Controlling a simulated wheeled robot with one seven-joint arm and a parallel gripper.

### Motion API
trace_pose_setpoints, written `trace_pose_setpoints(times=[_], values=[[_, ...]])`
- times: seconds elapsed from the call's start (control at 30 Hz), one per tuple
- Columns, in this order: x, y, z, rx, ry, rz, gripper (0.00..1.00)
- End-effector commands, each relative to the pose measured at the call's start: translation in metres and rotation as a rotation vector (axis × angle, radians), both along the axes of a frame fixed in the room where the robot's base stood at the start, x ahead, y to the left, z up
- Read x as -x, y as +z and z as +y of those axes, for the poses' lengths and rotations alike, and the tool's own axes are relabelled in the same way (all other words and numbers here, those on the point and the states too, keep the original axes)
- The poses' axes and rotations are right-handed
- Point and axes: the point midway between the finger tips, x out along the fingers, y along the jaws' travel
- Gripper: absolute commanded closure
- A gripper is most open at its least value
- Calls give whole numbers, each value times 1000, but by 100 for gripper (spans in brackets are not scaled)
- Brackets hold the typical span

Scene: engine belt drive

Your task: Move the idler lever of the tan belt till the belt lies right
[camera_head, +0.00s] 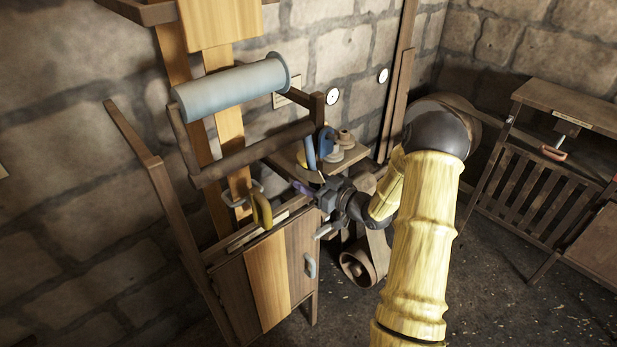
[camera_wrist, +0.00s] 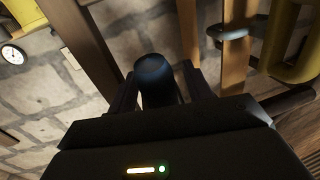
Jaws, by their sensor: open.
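My gripper (camera_head: 322,190) is at the right end of the wooden bench, with its jaws open. In the wrist view a dark rounded knob-like end (camera_wrist: 157,80) stands between the two open fingers; I cannot tell whether they touch it. A small purple piece (camera_head: 303,187) shows beside the jaws in the head view. A tan band (camera_head: 379,250) runs down to a drum (camera_head: 357,268) below my forearm, and its upper part is hidden. I cannot tell which part is the idler lever, or how the belt lies.
A yellow handle (camera_head: 262,208) hangs left of my gripper; it also shows in the wrist view (camera_wrist: 296,42). A pale blue roller (camera_head: 232,88) sits above, and a blue part (camera_head: 311,152) stands behind my gripper. A cabinet (camera_head: 265,272) is below. A slatted wooden stand (camera_head: 530,190) is at right.

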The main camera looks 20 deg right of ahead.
Motion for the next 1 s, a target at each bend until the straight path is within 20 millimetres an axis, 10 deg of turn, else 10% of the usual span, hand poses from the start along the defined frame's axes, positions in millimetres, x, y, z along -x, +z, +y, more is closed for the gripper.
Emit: trace_pose_setpoints(times=[0.33,0.6,1.0], values=[[-5,0,3,-1,-1,1,50],[-5,0,3,-1,-1,1,100],[12,8,-4,44,-1,105,100]])
